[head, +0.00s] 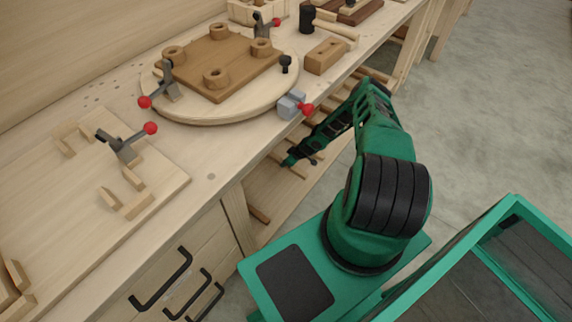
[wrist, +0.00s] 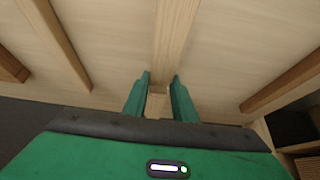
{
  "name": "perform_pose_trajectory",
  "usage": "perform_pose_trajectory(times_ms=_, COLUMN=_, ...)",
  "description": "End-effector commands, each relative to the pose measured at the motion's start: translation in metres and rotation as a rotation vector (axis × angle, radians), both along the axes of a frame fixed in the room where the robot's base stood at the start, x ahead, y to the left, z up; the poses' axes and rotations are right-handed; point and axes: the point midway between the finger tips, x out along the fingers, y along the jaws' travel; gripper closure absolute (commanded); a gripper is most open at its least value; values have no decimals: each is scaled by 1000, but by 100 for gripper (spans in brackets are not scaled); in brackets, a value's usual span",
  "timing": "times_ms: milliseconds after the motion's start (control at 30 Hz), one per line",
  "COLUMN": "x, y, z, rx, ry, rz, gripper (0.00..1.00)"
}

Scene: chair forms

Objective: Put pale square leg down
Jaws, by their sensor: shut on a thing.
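My gripper (wrist: 160,88) is shut on a pale square leg (wrist: 176,25), which runs away from between the green fingers toward the top of the wrist view. Its near end shows between the fingers. In the head view my gripper (head: 289,162) is low beside the bench, at the lower shelf (head: 279,185); the held leg cannot be made out clearly there. The pale shelf surface (wrist: 120,30) lies behind the leg in the wrist view. I cannot tell whether the leg touches it.
A brown wooden leg (wrist: 62,48) lies left of the held leg, and another (wrist: 285,82) lies right. Above, the bench top (head: 60,190) carries a round turntable (head: 190,110) with a brown seat board (head: 222,60), red-knobbed clamps (head: 120,145), a wooden block (head: 326,56) and a mallet (head: 307,20).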

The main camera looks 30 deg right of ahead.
Motion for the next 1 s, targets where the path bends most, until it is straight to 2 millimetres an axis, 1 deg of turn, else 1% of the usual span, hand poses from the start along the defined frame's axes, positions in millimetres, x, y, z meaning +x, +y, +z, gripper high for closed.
perform_pose_trajectory(times_ms=33, x=7, y=-3, z=-5, rx=0, ry=-2, rz=-4, gripper=100)
perform_pose_trajectory(times_ms=100, x=15, y=-6, z=-9, rx=0, ry=-2, rz=0, gripper=100)
perform_pose_trajectory(times_ms=300, x=25, y=-11, z=-16, rx=1, ry=-1, rz=1, gripper=100)
perform_pose_trajectory(times_ms=433, x=25, y=-10, z=-24, rx=2, ry=0, rz=1, gripper=100)
perform_pose_trajectory(times_ms=600, x=25, y=-10, z=-44, rx=2, ry=0, rz=0, gripper=100)
perform_pose_trajectory(times_ms=700, x=26, y=-11, z=-52, rx=0, ry=-1, rz=1, gripper=100)
perform_pose_trajectory(times_ms=800, x=25, y=-11, z=-56, rx=1, ry=-1, rz=1, gripper=100)
perform_pose_trajectory(times_ms=1000, x=26, y=-11, z=-56, rx=0, ry=-1, rz=2, gripper=100)
